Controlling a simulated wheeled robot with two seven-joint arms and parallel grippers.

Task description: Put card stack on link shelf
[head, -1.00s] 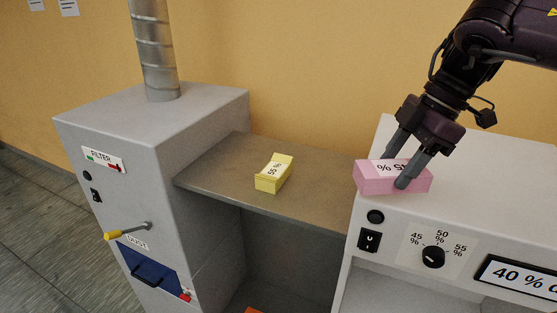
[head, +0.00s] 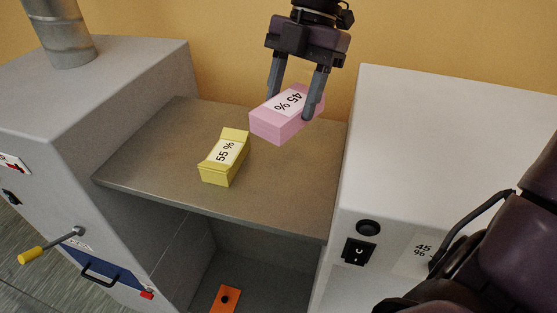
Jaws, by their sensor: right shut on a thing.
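A pink card stack (head: 271,124) with a white "45 %" label is held in my right gripper (head: 292,100). The gripper is shut on it, one finger on each side. It hangs over the back right part of the grey-brown link shelf (head: 290,190), and seems to be a little above the surface. A yellow card stack (head: 223,158) with a "55 %" label lies on the middle of the shelf, to the left of and nearer than the pink stack. My left gripper is out of view.
A grey cabinet (head: 120,80) with a duct pipe (head: 60,35) and yellow-tipped lever (head: 52,246) bounds the shelf on the left. A white machine (head: 440,130) bounds it on the right. An orange piece (head: 224,299) lies below. The shelf's right front is bare.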

